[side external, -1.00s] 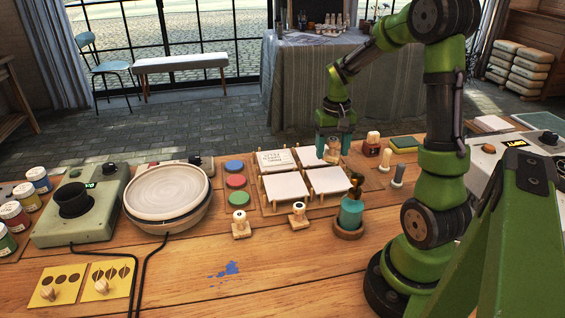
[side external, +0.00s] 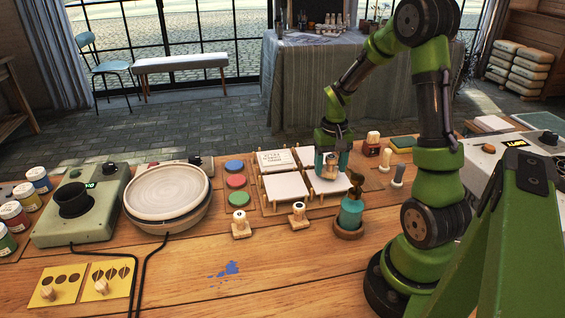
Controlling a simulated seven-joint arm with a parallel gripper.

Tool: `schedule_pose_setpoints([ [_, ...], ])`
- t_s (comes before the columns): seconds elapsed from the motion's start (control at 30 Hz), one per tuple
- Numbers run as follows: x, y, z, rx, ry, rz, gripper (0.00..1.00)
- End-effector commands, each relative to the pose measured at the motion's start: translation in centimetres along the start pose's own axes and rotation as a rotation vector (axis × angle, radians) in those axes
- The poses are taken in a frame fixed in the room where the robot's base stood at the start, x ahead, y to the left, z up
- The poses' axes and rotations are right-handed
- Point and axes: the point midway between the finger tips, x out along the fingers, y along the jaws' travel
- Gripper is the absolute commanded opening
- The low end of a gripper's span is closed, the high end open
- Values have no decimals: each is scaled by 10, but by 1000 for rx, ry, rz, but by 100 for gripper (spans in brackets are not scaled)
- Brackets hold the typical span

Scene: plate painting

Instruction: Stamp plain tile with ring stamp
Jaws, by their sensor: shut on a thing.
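My gripper (side external: 331,166) is shut on a small pale stamp (side external: 330,171), held upright between teal fingers. It is at the back part of the front right white tile (side external: 330,186); I cannot tell if the stamp touches it. The stamp's face is hidden, so its pattern cannot be read. A front left white tile (side external: 285,187) looks plain. A back left tile (side external: 274,161) carries dark writing. A back right tile (side external: 308,155) is partly hidden by my gripper. Two more wooden stamps stand in front, one at the left (side external: 240,226) and one nearer the tiles (side external: 298,217).
Blue (side external: 234,166), red (side external: 236,181) and green (side external: 239,199) pads lie left of the tiles. A pottery wheel (side external: 167,192) is at left. The front table is clear around a blue paint splash (side external: 229,268).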

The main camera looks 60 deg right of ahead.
Motion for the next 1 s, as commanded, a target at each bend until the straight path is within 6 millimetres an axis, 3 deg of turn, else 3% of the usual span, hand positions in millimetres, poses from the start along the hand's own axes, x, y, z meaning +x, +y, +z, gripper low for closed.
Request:
schedule_pose_setpoints([
  [1.0, 7, 0, 0, -1, 0, 0, 44],
])
